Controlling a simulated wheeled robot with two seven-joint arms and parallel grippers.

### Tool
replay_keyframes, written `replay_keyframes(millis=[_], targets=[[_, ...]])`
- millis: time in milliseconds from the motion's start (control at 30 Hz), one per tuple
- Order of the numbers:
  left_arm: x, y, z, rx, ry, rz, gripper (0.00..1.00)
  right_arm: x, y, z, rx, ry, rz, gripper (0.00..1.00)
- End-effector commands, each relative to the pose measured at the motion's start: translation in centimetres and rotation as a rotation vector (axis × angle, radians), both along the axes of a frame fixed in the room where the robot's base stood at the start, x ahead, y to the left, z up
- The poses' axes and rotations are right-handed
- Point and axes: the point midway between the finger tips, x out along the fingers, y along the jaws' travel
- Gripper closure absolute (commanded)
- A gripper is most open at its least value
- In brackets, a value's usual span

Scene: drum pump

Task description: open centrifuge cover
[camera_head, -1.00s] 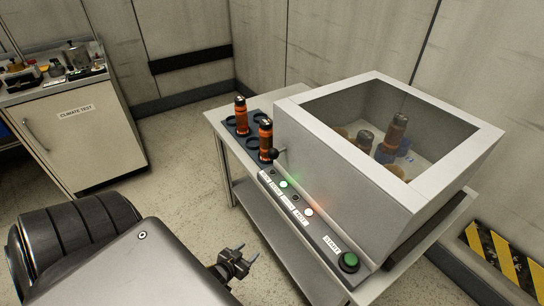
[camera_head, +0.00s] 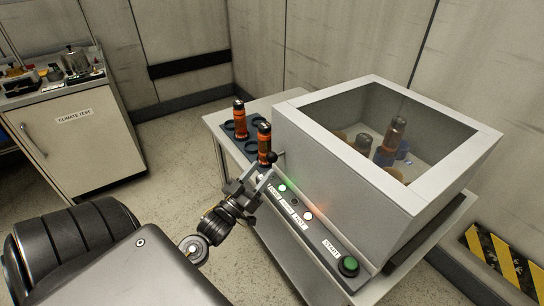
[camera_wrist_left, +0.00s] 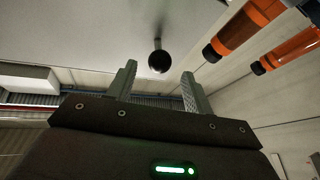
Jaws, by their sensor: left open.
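The centrifuge (camera_head: 340,185) is a grey box with a framed, window-like cover (camera_head: 440,192) on top, and the cover is down. Inside it, two dark-capped canisters (camera_head: 394,140) stand among blue and orange holders. My left gripper (camera_head: 257,186) is at the front left corner of the centrifuge. In the wrist view its fingers (camera_wrist_left: 158,85) are apart, with the knob just beyond and between their tips, not gripped. My right gripper is out of view.
Two orange canisters (camera_head: 264,143) stand in a dark rack (camera_head: 230,126) left of the centrifuge, close to my gripper. A front panel has lights and a green START button (camera_head: 348,265). A cabinet (camera_head: 75,140) marked CLIMATE TEST stands far left, with open floor between.

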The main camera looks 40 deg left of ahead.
Motion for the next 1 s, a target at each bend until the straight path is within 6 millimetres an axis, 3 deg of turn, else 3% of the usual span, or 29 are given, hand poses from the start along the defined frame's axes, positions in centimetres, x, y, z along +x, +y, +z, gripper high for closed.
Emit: replay_keyframes(millis=[100,300,733,1000], targets=[[2.2,0.0,1.2,0.001,-0.003,0.000,0.49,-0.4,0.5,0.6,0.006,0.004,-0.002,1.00],[4.6,-0.1,2.0,0.000,0.000,0.000,0.49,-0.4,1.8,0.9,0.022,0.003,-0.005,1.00],[5.6,-0.1,2.2,0.000,0.002,0.001,0.49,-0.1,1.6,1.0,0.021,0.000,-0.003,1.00],[5.5,-0.1,2.2,0.000,0.002,0.001,0.83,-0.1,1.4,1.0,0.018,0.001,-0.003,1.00]])
